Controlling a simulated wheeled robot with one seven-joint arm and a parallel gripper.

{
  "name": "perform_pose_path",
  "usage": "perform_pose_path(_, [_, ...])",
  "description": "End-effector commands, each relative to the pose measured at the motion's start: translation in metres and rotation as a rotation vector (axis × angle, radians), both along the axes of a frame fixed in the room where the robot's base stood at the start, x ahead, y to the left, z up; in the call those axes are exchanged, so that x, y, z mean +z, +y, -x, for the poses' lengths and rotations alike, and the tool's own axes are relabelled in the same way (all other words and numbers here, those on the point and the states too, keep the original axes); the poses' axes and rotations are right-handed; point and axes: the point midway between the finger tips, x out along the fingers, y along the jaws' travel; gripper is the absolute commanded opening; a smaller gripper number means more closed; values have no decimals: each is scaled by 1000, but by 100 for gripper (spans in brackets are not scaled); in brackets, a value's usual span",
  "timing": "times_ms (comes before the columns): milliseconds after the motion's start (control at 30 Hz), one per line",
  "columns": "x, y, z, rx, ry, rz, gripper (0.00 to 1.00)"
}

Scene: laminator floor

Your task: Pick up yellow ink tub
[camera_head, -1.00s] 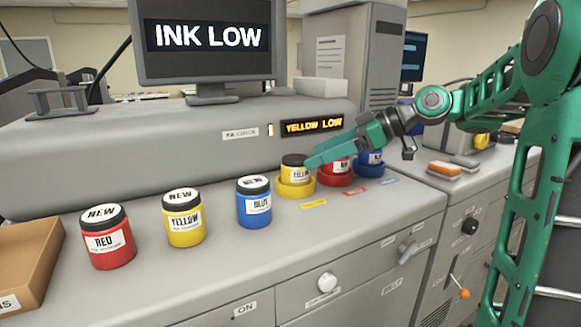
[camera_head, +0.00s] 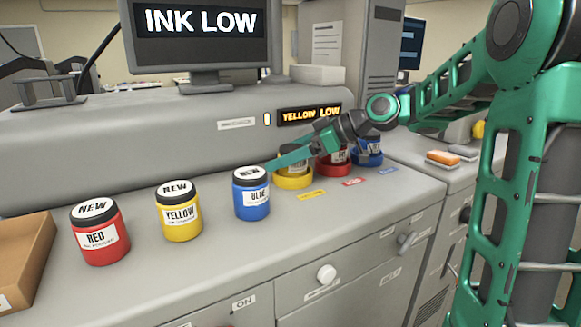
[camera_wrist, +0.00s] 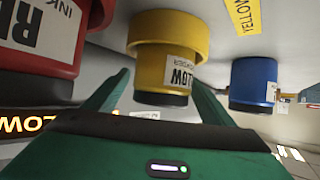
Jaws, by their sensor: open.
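A yellow tub with a dark lid (camera_wrist: 160,98) sits in a yellow ring holder (camera_head: 293,182) on the counter, in front of the panel. In the head view my arm hides most of this tub. Another yellow ink tub (camera_head: 179,218), with a black lid marked NEW, stands on the counter between a red and a blue tub.
The NEW red tub (camera_head: 100,235) and NEW blue tub (camera_head: 251,197) stand on the counter. Red (camera_head: 333,166) and blue (camera_head: 368,155) holders with tubs are to the right. A cardboard box (camera_head: 22,262) is far left.

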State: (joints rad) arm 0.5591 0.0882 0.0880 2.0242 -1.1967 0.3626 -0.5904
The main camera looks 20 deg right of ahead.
Motion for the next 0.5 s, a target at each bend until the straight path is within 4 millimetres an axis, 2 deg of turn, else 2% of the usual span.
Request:
perform_pose_path(133, [-7, 10, -7, 1, 0, 0, 77])
perform_pose_path(400, [-7, 12, -8, 0, -1, 0, 77])
perform_pose_path(500, [-7, 12, -8, 0, -1, 0, 53])
